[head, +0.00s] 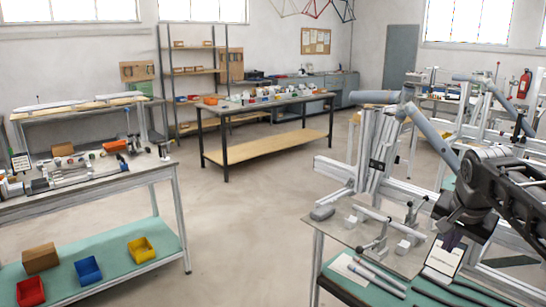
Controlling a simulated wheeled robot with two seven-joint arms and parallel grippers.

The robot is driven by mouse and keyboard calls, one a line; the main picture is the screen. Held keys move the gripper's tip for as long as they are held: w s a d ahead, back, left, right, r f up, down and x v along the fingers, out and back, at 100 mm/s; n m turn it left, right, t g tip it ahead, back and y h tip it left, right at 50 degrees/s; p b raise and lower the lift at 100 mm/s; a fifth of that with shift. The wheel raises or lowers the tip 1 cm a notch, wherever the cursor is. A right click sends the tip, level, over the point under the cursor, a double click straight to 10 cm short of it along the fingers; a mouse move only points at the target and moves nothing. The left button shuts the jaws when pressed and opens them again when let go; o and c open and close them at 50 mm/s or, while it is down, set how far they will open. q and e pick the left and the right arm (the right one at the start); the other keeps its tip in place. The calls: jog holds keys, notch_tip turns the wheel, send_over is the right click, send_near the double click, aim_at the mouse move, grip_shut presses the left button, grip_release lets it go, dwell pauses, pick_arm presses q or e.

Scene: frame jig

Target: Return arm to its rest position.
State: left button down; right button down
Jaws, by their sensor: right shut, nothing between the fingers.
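My right arm comes in from the right edge, dark grey and black. Its right gripper (452,238) points down over the right end of the near right bench (345,235). The jaws are shut and empty, small and dark in the picture. The frame jig (372,165) stands behind that bench, to the left of my right arm, with blue-grey tubes (432,132) held on its metal uprights. The gripper looks apart from the jig, though part of the jig is hidden behind my arm. My left arm and gripper are not in view.
Clamps (375,245) stand on the near right bench top; loose tubes (378,275) lie on the green surface below. A left workbench (95,205) has red, blue and yellow bins on its lower shelf. A long table (265,104) stands farther back. The floor (240,215) between is clear.

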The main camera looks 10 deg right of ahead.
jog(key=w+a+f+n+t+y, duration=0.25)
jog(key=w+a+f+n, duration=0.25)
jog(key=w+a+f, duration=0.4)
jog(key=s+a+f+n+y, duration=0.1)
jog(key=s+a+f, duration=0.1)
jog(key=a+f, duration=0.65)
jog(key=s+a+f+n+y, duration=0.15)
jog(key=a+f, duration=0.35)
jog(key=f, duration=0.7)
jog(key=s+a+f+g, duration=0.2)
jog(key=s+a+f, duration=0.6)
jog(key=s+f, duration=0.5)
jog(key=s+a+f+g+y, duration=0.1)
jog(key=s+a+f+g, duration=0.1)
jog(key=s, duration=0.7)
jog(key=s+a+f+n+g, duration=0.1)
jog(key=s+a+f+g, duration=0.1)
jog(key=s+a+f, duration=0.2)
jog(key=s+f, duration=0.3)
jog(key=s, duration=0.2)
jog(key=shift+s+a+f+g+y, duration=0.2)
jog(key=shift+a+g+y, duration=0.15)
jog(key=shift+a+y, duration=0.05)
